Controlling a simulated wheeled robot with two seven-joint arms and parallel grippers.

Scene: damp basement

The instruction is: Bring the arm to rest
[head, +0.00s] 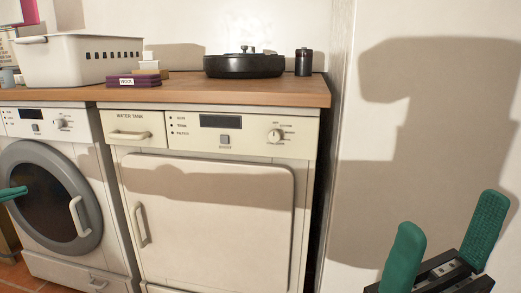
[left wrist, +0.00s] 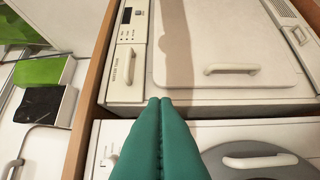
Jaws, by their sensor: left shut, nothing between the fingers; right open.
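My left gripper (head: 12,193) shows only as green fingertips at the left edge of the head view, in front of the washing machine (head: 45,180). In the left wrist view my left gripper (left wrist: 160,102) has its two green fingers pressed together with nothing between them. The fingers point toward the gap between the two machines. My right gripper (head: 450,220) is at the lower right of the head view, its green fingers wide apart and empty, in front of the white wall. Most of both arms is out of view.
A dryer (head: 210,200) stands beside the washing machine under a wooden worktop (head: 185,90). On the worktop are a white basket (head: 65,72), a purple box marked wool (head: 135,81), a black round pan-like object (head: 243,66) and a dark jar (head: 304,62).

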